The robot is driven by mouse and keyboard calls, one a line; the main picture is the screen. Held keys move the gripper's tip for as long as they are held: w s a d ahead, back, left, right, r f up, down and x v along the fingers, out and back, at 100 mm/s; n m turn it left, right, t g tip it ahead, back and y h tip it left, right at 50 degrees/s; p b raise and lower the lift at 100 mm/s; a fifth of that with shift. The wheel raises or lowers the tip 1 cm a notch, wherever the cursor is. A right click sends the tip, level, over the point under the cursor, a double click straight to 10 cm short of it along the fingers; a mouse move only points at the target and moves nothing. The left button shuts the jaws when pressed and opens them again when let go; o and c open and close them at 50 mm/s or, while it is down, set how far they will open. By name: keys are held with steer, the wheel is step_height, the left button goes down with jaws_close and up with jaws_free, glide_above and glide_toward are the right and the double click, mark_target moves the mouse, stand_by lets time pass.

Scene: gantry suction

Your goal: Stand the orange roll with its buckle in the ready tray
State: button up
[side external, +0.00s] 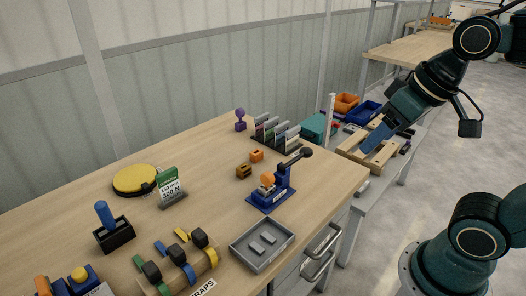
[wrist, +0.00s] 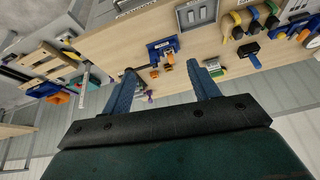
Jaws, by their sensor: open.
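A small orange rounded piece (side external: 267,179), perhaps the orange roll, sits on a blue fixture (side external: 270,198) with a black-knobbed lever. The fixture shows in the wrist view (wrist: 156,50) too. A grey tray (side external: 283,232) at the table's front edge holds two small grey raised pieces; it may be the ready tray, and it shows in the wrist view (wrist: 179,17). I cannot pick out a buckle for certain. My gripper (wrist: 163,88) is open and empty, its two blue fingers apart. In the side view it (side external: 372,142) is held off the table's right side, away from the fixture.
Two small orange-brown blocks (side external: 256,155) lie behind the fixture. A rack of cards (side external: 277,135) and a purple knobbed piece (side external: 240,122) stand at the back. A strap rack (side external: 176,270), green sign (side external: 169,185) and yellow disc (side external: 133,178) occupy the left. Bare table lies around the fixture.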

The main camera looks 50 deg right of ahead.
steer(key=w+r+m+g, duration=0.1)
steer(key=w+m+g, duration=0.1)
steer(key=w+m, duration=0.35)
steer(key=m+g, duration=0.4)
steer(key=m, duration=0.6)
glide_above(267, 173)
steer(key=w, duration=0.1)
step_height(267, 173, down, 12)
steer(key=shift+w+f+m, duration=0.3)
steer(key=shift+m, duration=0.05)
steer(key=shift+s+f, duration=0.15)
steer(key=shift+f, duration=1.3)
steer(key=shift+s+f, duration=0.2)
steer(key=shift+f, duration=1.2)
steer(key=shift+s+f, duration=0.15)
steer(key=shift+f, duration=1.3)
steer(key=shift+s+f, duration=0.2)
steer(key=shift+f, duration=1.1)
steer(key=shift+s+f, duration=0.2)
steer(key=shift+f, duration=1.1)
